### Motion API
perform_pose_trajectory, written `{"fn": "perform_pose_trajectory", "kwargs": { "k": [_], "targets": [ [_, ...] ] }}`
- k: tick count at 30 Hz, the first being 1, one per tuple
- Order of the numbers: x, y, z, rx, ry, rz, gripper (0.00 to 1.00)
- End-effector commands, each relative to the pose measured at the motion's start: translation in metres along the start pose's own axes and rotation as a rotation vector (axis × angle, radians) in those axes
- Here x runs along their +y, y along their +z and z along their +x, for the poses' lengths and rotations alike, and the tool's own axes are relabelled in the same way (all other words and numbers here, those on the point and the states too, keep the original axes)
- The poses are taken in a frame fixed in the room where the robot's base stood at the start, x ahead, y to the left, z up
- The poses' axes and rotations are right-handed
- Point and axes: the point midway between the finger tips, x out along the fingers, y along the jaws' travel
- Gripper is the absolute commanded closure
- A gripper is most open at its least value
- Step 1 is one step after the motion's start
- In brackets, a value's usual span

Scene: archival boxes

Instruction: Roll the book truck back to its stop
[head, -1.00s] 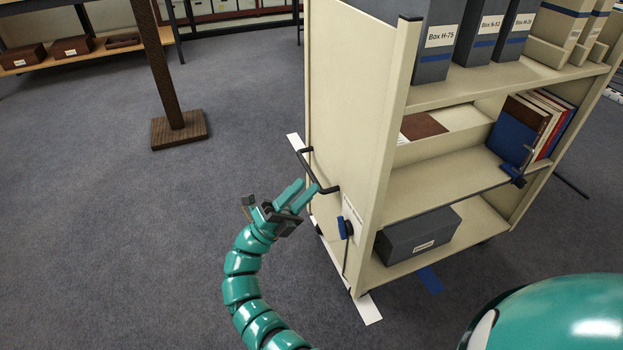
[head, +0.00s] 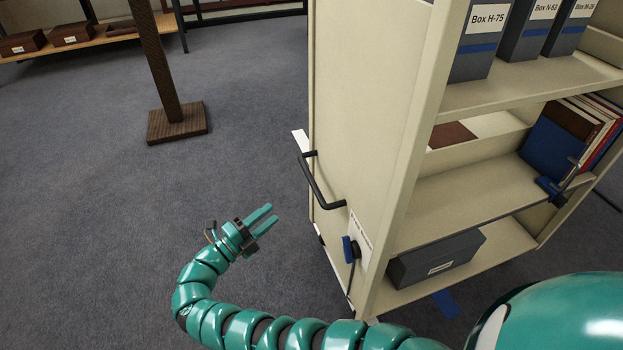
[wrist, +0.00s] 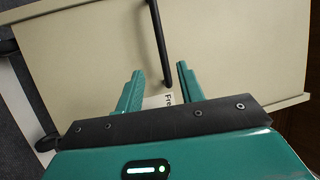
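The cream book truck (head: 372,110) stands upright on the carpet in the right half of the head view, its end panel facing my arm. A black bar handle (head: 321,182) is fixed on that panel. It also shows in the wrist view (wrist: 158,40), ahead of the fingers and in line with the gap between them. My gripper (head: 266,217) is open and empty, left of the handle and apart from it. A blue knob (head: 350,249) and a partly hidden label sit low on the panel. A white floor strip (head: 300,142) runs partly hidden beside the truck.
Grey boxes (head: 475,60), books (head: 575,135) and a low grey box (head: 437,258) ride on the truck's shelves. A blue floor mark (head: 446,303) lies under it. A brown post (head: 172,120) stands at the back left. The carpet between is clear.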

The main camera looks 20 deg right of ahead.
Motion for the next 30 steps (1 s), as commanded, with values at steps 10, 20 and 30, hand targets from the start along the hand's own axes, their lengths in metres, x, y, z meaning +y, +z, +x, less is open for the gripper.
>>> {"fn": "perform_pose_trajectory", "kwargs": {
  "k": [10, 20, 30],
  "targets": [
    [0.001, -0.002, 0.055, 0.006, 0.002, 0.0, 0.62],
    [0.001, -0.001, 0.118, 0.006, -0.001, 0.003, 0.62],
    [0.0, 0.0, 0.157, 0.0, -0.001, 0.002, 0.62]
  ]
}}
